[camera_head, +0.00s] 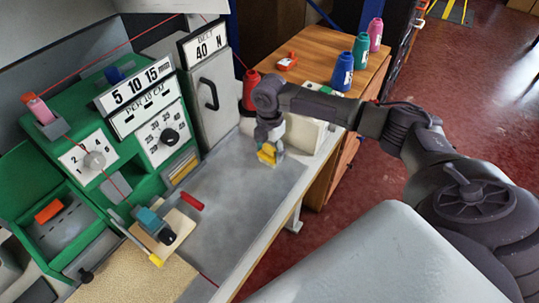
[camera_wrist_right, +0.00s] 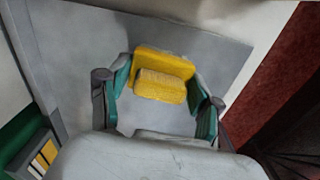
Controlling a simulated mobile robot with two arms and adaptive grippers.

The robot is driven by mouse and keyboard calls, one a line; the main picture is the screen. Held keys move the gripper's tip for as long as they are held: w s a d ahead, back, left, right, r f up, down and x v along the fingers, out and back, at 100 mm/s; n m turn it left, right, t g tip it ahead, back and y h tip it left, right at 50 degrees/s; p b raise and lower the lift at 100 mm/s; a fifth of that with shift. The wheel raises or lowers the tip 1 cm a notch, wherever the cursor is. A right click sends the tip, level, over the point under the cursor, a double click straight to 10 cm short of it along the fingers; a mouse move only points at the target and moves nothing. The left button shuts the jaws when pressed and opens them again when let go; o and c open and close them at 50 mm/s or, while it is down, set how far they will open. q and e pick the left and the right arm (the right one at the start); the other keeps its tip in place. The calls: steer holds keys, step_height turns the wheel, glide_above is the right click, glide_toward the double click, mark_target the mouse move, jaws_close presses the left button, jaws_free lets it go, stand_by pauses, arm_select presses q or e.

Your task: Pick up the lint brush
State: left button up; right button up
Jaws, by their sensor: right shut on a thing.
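The lint brush, a yellow block with a paler textured pad, shows in the right wrist view (camera_wrist_right: 163,72) between the two teal-padded fingers of my right gripper (camera_wrist_right: 160,92). My right gripper is shut on it. In the head view, the right gripper (camera_head: 270,143) points down at the grey bed plate's far right part, with the yellow brush (camera_head: 267,154) at its fingertips. I cannot tell whether the brush touches the plate. My left gripper is not in view.
The green binding machine (camera_head: 150,185) with dials stands at left, beside a grey cabinet (camera_head: 212,95) with a black handle. A red cone (camera_head: 250,90) stands behind the gripper. Blue (camera_head: 342,72), green and pink cones stand on the wooden top (camera_head: 318,50).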

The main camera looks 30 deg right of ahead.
mark_target(273, 147)
steer(key=shift+c, duration=1.1)
steer(key=shift+r, duration=0.1)
steer(key=shift+r, duration=0.5)
steer(key=r, duration=0.3)
steer(key=shift+s+d+r, duration=0.25)
steer(key=shift+d, duration=0.15)
steer(key=s+d+r, duration=0.4)
steer(key=d, duration=0.1)
steer(key=s+d+r+b, duration=0.1)
steer(key=s+d+r, duration=0.1)
steer(key=s+d, duration=0.1)
steer(key=shift+s+r, duration=0.1)
steer(key=shift+r, duration=0.1)
